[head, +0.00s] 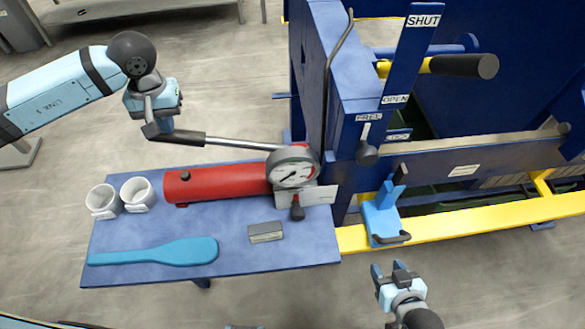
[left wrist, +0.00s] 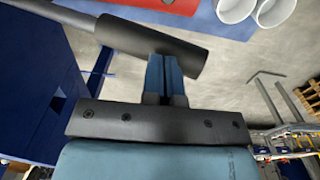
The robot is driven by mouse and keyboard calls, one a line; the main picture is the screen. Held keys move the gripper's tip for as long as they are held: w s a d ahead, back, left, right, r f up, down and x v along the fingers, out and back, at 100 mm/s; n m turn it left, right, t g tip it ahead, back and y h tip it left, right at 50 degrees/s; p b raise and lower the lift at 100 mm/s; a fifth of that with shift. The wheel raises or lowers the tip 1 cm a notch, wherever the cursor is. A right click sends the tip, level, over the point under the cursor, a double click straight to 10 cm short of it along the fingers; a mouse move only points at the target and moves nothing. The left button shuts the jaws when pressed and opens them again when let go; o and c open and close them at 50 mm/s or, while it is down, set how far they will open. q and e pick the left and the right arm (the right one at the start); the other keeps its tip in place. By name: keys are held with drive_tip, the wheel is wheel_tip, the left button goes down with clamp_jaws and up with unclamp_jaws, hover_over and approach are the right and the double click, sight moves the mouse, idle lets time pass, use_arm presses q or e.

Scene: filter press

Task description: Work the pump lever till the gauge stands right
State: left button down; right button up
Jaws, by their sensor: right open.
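The pump lever (head: 235,145) is a pale rod with a black handle (head: 178,137), running left from the pump and roughly level. My left gripper (head: 158,128) is at the handle's outer end. In the left wrist view its blue fingers (left wrist: 165,78) are close together and overlap the black handle (left wrist: 150,45); they do not straddle it, and contact is unclear. The round gauge (head: 293,167) has a white dial with a dark needle; its marks are too small to read. My right gripper (head: 390,272) is open and empty, right of the bench.
The blue bench (head: 160,225) bears two white cups (head: 138,193), a blue paddle (head: 165,252) and a grey block (head: 266,232). A dark knob (head: 297,211) sits below the gauge. The blue press frame (head: 345,75), with SHUT and OPEN labels, stands right. A blue clamp-like tool (head: 382,217) is on the yellow rail.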

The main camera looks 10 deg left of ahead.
use_arm(q)
drive_tip(key=f+b, duration=0.2)
drive_tip(key=f, duration=0.1)
drive_tip(key=a+f+b, duration=0.1)
drive_tip(key=f+b, duration=0.5)
drive_tip(key=shift+s+a+f, duration=0.15)
drive_tip(key=r+p, duration=0.1)
drive_tip(key=r, duration=0.2)
drive_tip(key=d+r+p, duration=0.1)
drive_tip(key=r+p, duration=0.1)
drive_tip(key=r, duration=0.2)
drive_tip(key=r+p, duration=0.1)
drive_tip(key=r, duration=0.3)
drive_tip(key=shift+w+d+r+p, duration=0.1)
drive_tip(key=shift+w+d+p, duration=0.15)
drive_tip(key=shift+d+p, duration=0.1)
drive_tip(key=shift+r, duration=0.1)
